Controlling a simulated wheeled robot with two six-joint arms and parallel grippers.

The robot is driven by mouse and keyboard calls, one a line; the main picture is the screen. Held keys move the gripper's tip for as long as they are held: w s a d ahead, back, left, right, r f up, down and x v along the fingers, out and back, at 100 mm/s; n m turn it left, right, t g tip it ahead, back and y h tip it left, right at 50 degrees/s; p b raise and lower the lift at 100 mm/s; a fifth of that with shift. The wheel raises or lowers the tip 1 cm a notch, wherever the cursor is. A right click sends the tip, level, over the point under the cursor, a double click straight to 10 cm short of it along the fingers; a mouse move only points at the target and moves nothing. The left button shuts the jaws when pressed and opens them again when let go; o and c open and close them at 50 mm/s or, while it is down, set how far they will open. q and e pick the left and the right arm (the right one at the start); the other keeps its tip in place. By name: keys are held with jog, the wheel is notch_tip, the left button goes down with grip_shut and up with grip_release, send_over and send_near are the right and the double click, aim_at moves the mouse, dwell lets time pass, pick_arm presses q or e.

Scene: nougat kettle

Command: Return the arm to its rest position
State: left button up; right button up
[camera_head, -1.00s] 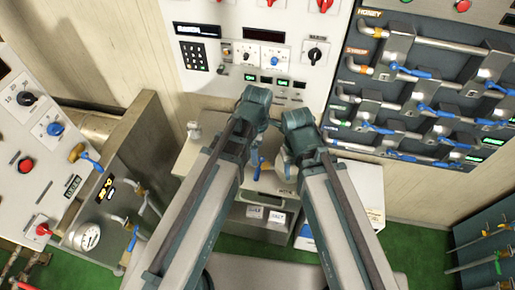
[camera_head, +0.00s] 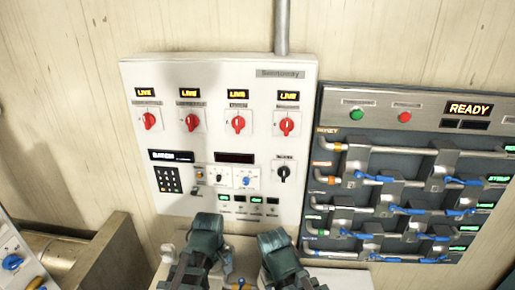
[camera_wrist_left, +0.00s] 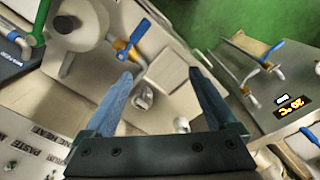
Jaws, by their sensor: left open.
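A small grey metal part (camera_wrist_left: 143,97) lies in line with the gap, apart from the fingers as far as I can tell. In the head view both my arms come up from the bottom edge. The left arm's joint stands left of the right arm's joint, just below the control panel (camera_head: 215,75). Neither gripper can be made out there.
A pipe panel (camera_head: 400,140) with several blue-handled valves is at the right in the head view. A brown wooden box (camera_head: 105,255) is at lower left.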

pick_arm(q)
jog(key=a+m, duration=0.5)
jog(key=m, duration=0.3)
jog(key=s+d+f+m+b, duration=0.2)
jog(key=s+d+f+b, duration=0.1)
jog(key=d+f+b, duration=0.2)
jog(key=s+d+f+m+y+b, duration=0.1)
jog(key=s+d+f+m+b, duration=0.1)
jog(key=d+f+b, duration=0.4)
jog(key=shift+s+g, duration=0.3)
jog(key=shift+s, duration=0.6)
pick_arm(e)
notch_tip(320, 180, down, 11)
